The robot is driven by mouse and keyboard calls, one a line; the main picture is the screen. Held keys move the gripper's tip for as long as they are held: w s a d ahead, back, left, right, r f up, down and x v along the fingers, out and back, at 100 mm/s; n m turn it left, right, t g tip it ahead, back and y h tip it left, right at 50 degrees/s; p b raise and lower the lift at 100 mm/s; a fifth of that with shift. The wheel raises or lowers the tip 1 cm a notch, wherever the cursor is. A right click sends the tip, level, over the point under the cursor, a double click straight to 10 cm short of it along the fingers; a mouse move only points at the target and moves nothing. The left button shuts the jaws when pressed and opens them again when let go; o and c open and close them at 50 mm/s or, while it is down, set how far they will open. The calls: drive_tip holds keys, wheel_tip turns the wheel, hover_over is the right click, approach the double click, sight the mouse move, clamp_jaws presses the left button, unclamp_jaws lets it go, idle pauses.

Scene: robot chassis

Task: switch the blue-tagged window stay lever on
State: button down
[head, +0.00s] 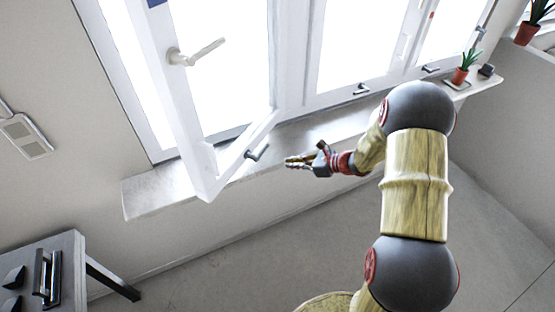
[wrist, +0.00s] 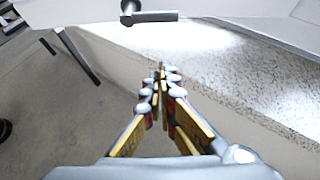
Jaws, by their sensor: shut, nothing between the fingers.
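A blue tag (head: 155,3) is on the open left window sash (head: 180,110). A dark grey stay lever (head: 257,153) sticks out at the bottom of that sash. The same-looking lever (wrist: 152,16) shows at the top of the wrist view, with its bar pointing right. My gripper (head: 287,161) is to the right of the lever in the head view, apart from it. In the wrist view my gripper's fingertips (wrist: 161,72) are together and empty, below the lever in the picture. Contact with the lever does not show.
The window sill (head: 150,193) runs below the windows. Two more dark levers (head: 361,89) (head: 430,69) sit on the other windows, and a red tag (head: 431,15) is at the right. A white handle (head: 195,52) is on the open sash. A potted plant (head: 460,76) stands on the sill.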

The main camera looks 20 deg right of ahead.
drive_tip(key=b+x, duration=0.1)
drive_tip(key=x, duration=0.8)
drive_tip(key=shift+f, duration=0.1)
drive_tip(key=shift+w+a+r, duration=0.15)
drive_tip(key=shift+r, duration=0.45)
drive_tip(key=shift+w+a+r, duration=0.15)
drive_tip(key=shift+w+r, duration=0.05)
drive_tip(key=shift+r, duration=0.45)
drive_tip(key=shift+w+a+r, duration=0.15)
drive_tip(key=shift+r, duration=0.45)
drive_tip(key=shift+d, duration=0.15)
drive_tip(key=shift+b, duration=0.35)
